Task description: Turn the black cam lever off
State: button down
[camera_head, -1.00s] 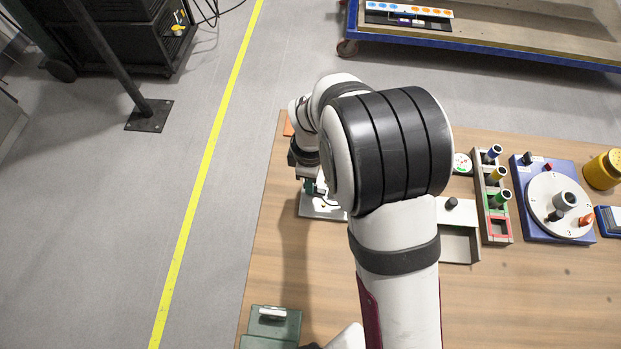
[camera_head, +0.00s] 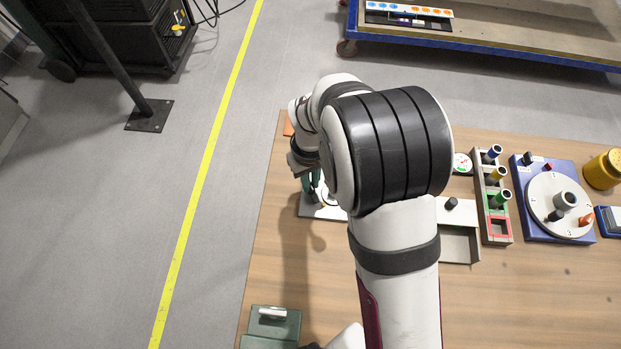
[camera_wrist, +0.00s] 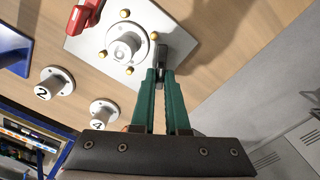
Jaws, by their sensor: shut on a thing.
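In the wrist view, the black cam lever (camera_wrist: 161,54) stands at the edge of a pale square plate (camera_wrist: 92,40). My gripper (camera_wrist: 163,76) has two green fingers, and their tips are closed on the lever's near end. A round white post (camera_wrist: 124,43) with brass studs around it sits on the same plate, just left of the lever. In the head view, my gripper (camera_head: 312,184) is over the plate (camera_head: 318,211) at the table's left side. My arm hides much of the plate there, and I cannot make out the lever in that view.
A red handle (camera_wrist: 82,18) is at the plate's left corner in the wrist view. Two numbered white posts (camera_wrist: 57,83) (camera_wrist: 104,112) stand nearby. To the right are a bin rack (camera_head: 497,225) and a blue-based dial (camera_head: 543,221). The table's front middle is clear.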

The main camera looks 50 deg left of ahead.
jog(key=m, duration=0.6)
jog(key=shift+r+m, duration=0.1)
jog(key=shift+m, duration=0.2)
dwell(0.4)
jog(key=c, duration=0.9)
grip_release()
notch_tip(320, 180, up, 16)
jog(key=shift+f, duration=0.15)
